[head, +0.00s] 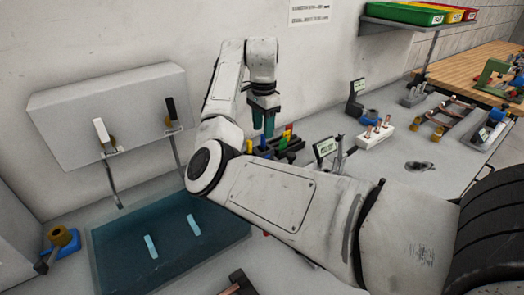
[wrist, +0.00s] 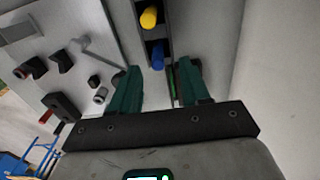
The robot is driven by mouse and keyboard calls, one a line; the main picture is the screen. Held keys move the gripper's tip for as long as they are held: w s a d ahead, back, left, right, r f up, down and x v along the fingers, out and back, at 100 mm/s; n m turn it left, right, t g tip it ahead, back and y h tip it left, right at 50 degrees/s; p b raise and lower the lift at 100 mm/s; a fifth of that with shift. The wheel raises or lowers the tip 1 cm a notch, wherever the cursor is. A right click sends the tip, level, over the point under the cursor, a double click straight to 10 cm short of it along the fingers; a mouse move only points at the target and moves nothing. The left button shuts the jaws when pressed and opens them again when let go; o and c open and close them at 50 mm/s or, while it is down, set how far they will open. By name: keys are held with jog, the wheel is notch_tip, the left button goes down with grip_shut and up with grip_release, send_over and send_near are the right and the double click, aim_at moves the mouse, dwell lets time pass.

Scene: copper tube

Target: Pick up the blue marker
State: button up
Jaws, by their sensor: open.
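The blue marker (wrist: 157,55) stands in a dark holder (wrist: 146,35), seen nearly end-on in the wrist view. It lies between and just ahead of my two green fingertips. My gripper (wrist: 158,68) is open and empty, one finger on each side of the marker's line. In the head view my gripper (head: 263,130) points down over the left end of the dark marker holder (head: 290,155) by the wall. A yellow marker (wrist: 149,17) stands beyond the blue one. A thin green strip shows between the fingers. The blue marker's lower part is hidden.
A small sign (head: 325,148) stands right of the holder. A white block with copper pieces (head: 375,134) is farther right. The wall rises close behind the holder.

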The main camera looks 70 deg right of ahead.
aim_at(263, 139)
notch_tip(263, 139, down, 5)
jog(key=shift+a+r+p, duration=0.1)
jog(key=shift+p, duration=0.4)
jog(key=shift+c, duration=0.2)
grip_shut()
